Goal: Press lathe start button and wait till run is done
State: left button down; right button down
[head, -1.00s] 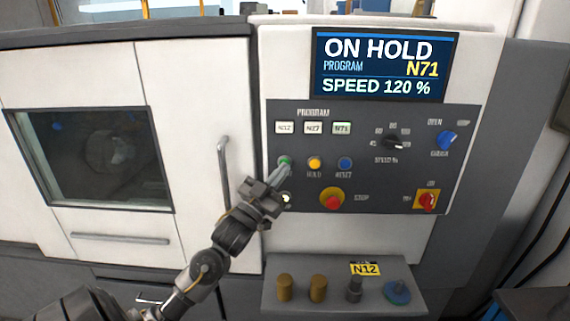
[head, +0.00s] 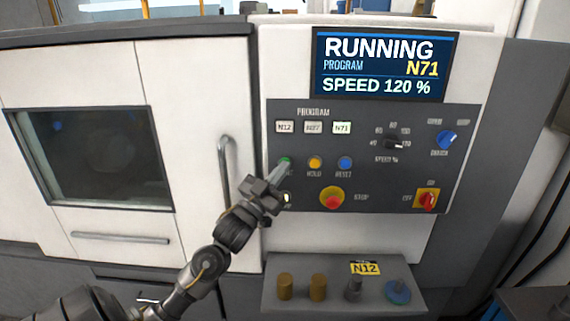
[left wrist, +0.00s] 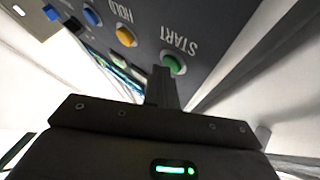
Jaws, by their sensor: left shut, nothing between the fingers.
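The lathe's control panel (head: 372,180) carries a green start button (head: 285,161), which also shows in the left wrist view (left wrist: 174,64) with the word START beside it. My left gripper (head: 284,170) is shut and empty, its fingertips at or just in front of the start button; whether they touch it I cannot tell. The screen (head: 380,65) reads RUNNING, program N71, speed 120 %. The lathe door (head: 150,150) is closed, and its window (head: 95,160) looks dark and hazy inside. My right gripper is not in view.
A yellow hold button (head: 315,163) and a blue reset button (head: 345,163) sit right of start. A red stop button (head: 332,198) is below. A shelf (head: 340,300) under the panel holds several small parts and an N12 tag (head: 365,268).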

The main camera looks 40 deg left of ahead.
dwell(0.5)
pick_arm(q)
jog(key=shift+s+d+p, duration=0.3)
jog(key=shift+s+d, duration=0.15)
jog(key=shift+s, duration=0.2)
jog(key=shift+s+d+p, duration=0.3)
jog(key=shift+s+d, duration=0.5)
jog(key=shift+s, duration=0.2)
jog(key=shift+s+d+p, duration=0.3)
jog(key=shift+s+d, duration=0.45)
jog(key=shift+s, duration=0.2)
